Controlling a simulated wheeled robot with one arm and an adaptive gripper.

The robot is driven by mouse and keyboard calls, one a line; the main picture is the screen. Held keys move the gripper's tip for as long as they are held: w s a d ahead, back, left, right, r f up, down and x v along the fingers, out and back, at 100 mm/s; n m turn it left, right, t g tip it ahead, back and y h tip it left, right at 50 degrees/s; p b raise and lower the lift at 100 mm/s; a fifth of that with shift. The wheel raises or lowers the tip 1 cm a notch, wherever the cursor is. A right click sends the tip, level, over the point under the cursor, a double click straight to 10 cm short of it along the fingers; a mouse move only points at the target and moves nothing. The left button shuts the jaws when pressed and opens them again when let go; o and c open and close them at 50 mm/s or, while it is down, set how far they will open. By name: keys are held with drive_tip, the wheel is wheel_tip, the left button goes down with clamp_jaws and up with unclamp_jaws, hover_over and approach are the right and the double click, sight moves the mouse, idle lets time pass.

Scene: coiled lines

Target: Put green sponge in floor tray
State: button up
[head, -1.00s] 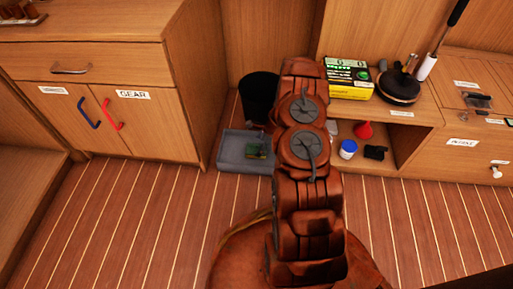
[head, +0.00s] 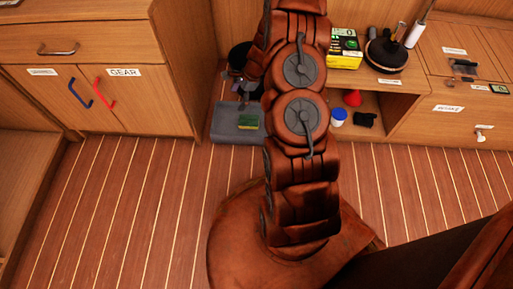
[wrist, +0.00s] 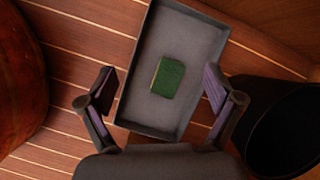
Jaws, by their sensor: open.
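The green sponge (wrist: 168,78) lies flat inside the grey floor tray (wrist: 202,40), near the tray's middle in the wrist view. In the head view the sponge (head: 248,121) shows a yellow edge and sits in the tray (head: 224,128) on the floor. My gripper (wrist: 160,86) is open and empty, with its two fingers spread on either side above the tray and the sponge between them in the picture. The fingers do not touch the sponge. In the head view my gripper (head: 242,88) is small and partly hidden by my arm, above the tray's back edge.
A black bin (wrist: 290,125) stands right beside the tray. Behind my arm is a low shelf with a red funnel (head: 352,98), a blue-and-white jar (head: 338,117) and a black item (head: 366,119). A cabinet stands left of the tray. The plank floor in front is clear.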

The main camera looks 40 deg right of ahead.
drive_tip(key=s+a+r+n+g, duration=0.2)
drive_tip(key=s+a+r+n, duration=0.45)
drive_tip(key=a+r, duration=0.35)
drive_tip(key=s+a+r+n+g, duration=0.2)
drive_tip(key=s+a+r+n, duration=0.5)
drive_tip(key=r, duration=0.5)
drive_tip(key=s+a+r+n+g+h, duration=0.1)
drive_tip(key=s+r+n, duration=0.3)
drive_tip(key=s, duration=0.7)
drive_tip(key=s+a+r+n+h, duration=0.1)
drive_tip(key=s+r+n+h, duration=0.2)
drive_tip(key=s, duration=0.9)
drive_tip(key=shift+s+r+n+g+h, duration=0.3)
drive_tip(key=shift+r+n+g, duration=0.1)
drive_tip(key=shift+r+n, duration=0.3)
